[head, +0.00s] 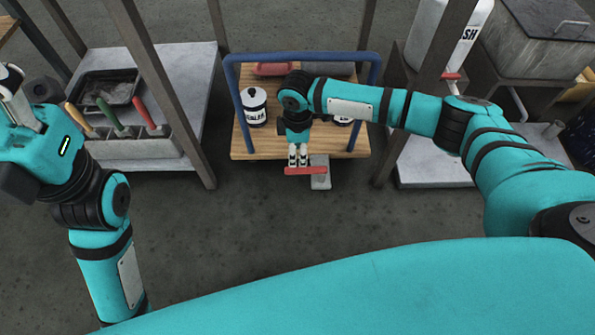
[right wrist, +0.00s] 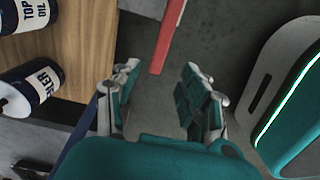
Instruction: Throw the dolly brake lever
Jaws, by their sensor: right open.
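The dolly (head: 262,146) has a wooden deck and a blue tube handle (head: 300,57). A red brake lever (head: 304,171) lies roughly level at its front edge, by a grey metal plate (head: 321,180). My right gripper (head: 298,160) points down just at the lever. In the right wrist view the lever (right wrist: 167,38) comes in from the top, and its end lies in line with the gap between the open fingers (right wrist: 160,97). Whether they touch it I cannot tell. My left gripper (head: 14,88) is at the far left edge, away from the dolly, its jaws unclear.
A white sealer can (head: 254,106) and a red roll (head: 274,69) are on the dolly. A bench (head: 195,85) with coloured-handled tools stands left, and a grey stand (head: 425,165) stands right. Dark posts flank the dolly. The floor in front is clear.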

